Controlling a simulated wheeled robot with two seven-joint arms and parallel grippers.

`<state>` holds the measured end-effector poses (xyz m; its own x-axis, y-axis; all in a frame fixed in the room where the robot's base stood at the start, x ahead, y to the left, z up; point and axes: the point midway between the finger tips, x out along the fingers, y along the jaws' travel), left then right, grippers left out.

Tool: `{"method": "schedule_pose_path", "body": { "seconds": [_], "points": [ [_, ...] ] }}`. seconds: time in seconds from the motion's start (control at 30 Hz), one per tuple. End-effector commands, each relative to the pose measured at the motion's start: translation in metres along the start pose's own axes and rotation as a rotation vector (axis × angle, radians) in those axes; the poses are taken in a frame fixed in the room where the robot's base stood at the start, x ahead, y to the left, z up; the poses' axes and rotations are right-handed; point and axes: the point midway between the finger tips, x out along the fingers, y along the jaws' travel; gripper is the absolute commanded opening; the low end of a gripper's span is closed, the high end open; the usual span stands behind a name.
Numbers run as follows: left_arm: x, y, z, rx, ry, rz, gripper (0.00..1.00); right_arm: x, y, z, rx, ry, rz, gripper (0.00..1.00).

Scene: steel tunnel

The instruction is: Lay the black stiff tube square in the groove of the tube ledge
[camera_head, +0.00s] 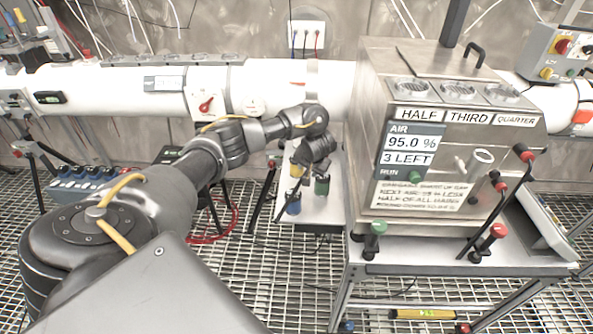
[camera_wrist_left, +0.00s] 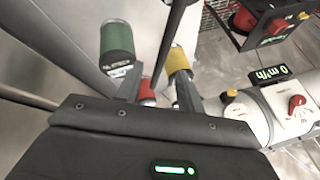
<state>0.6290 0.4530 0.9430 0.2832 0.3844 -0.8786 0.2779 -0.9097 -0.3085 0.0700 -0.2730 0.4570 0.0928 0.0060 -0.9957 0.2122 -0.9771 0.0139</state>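My left gripper (camera_head: 318,165) hangs pointing down in front of the machine's left side, above a white shelf with small coloured cylinders. In the left wrist view its two fingers (camera_wrist_left: 160,78) stand apart. A thin dark rod (camera_wrist_left: 166,50) runs up between or behind them; I cannot tell whether this is the black stiff tube or whether it touches them. In the head view a long black rod (camera_head: 496,208) with a red end leans at the machine's right front. I cannot clearly identify the tube ledge or its groove. My right gripper is out of view.
Green (camera_wrist_left: 117,45), yellow (camera_wrist_left: 180,62) and red (camera_wrist_left: 147,88) cylinders are close around my left fingers. The steel machine (camera_head: 450,100) stands on a table (camera_head: 420,258). A white pipe (camera_head: 270,85) runs along the wall. The floor is open grating.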

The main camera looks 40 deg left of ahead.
Motion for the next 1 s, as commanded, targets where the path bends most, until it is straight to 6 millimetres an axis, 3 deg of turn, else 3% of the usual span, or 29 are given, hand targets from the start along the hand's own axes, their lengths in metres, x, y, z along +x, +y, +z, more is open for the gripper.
{"method": "schedule_pose_path", "body": {
  "seconds": [0.2, 0.47, 0.77, 1.0],
  "points": [
    [0.026, -0.001, -0.001, 0.000, -0.001, -0.003, 0.38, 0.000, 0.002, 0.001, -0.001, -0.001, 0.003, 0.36],
    [0.029, -0.001, -0.002, 0.001, 0.001, -0.001, 0.38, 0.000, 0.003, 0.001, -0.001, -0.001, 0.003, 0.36],
    [0.029, -0.001, -0.002, 0.001, 0.001, -0.002, 0.01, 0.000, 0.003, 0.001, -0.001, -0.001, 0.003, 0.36],
    [0.029, -0.001, -0.002, 0.001, 0.001, -0.002, 0.00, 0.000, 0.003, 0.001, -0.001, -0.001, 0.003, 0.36]
  ]
}}
